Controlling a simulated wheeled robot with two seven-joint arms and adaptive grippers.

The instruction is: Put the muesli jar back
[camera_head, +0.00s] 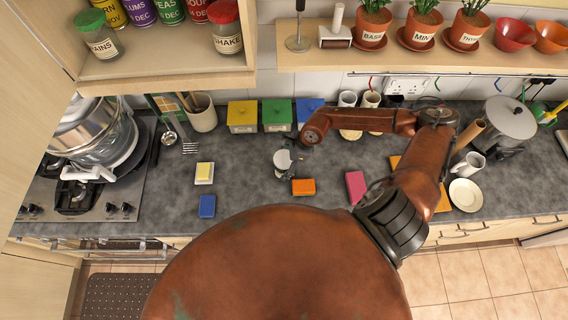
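I cannot make out a jar labelled muesli. Jars stand on the upper left shelf: a green-lidded jar (98,36) reading "...AINS" and a red-lidded jar (225,28) reading "SHAKE". Behind them are several coloured containers with partly cut-off labels. My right arm comes in from the lower right and bends back over the counter. Its gripper (287,163) is small, pale and dark in the picture, low over the middle of the counter. I cannot tell whether its fingers are apart or hold something. My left gripper is not in view.
The shelf (165,75) has bare room between the two front jars. A pot (95,130) stands on the hob at left. Yellow, green and blue boxes (277,115) line the wall. Sponges, including an orange one (303,187), lie on the counter. A mug (468,165) and saucer (466,195) stand right.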

